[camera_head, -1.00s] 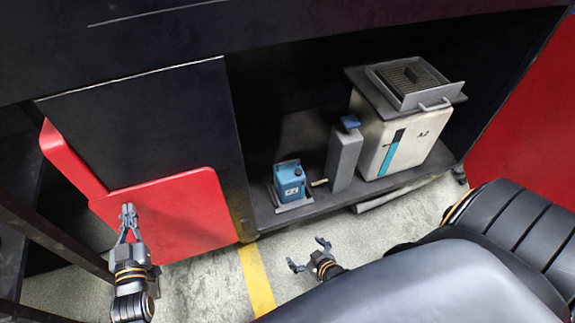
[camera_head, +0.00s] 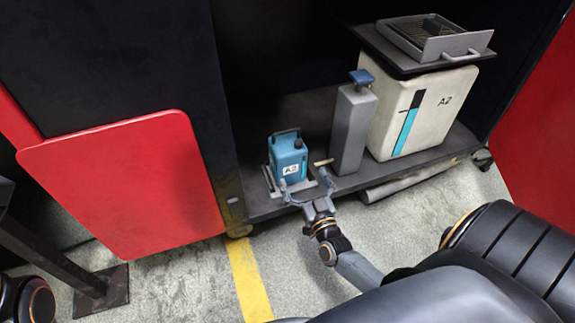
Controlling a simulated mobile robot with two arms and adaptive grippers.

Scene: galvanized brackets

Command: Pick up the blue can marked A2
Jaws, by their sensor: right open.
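The blue can (camera_head: 288,157) has a dark handle on top and a white A2 label on its front. One finger is by the label side, the other to the right of the can. I cannot tell whether they touch the can. My left gripper is out of view; a part of my left arm shows at the lower left corner.
A grey upright box (camera_head: 351,132) with a blue top stands right of the can. A red panel (camera_head: 130,190) is left.

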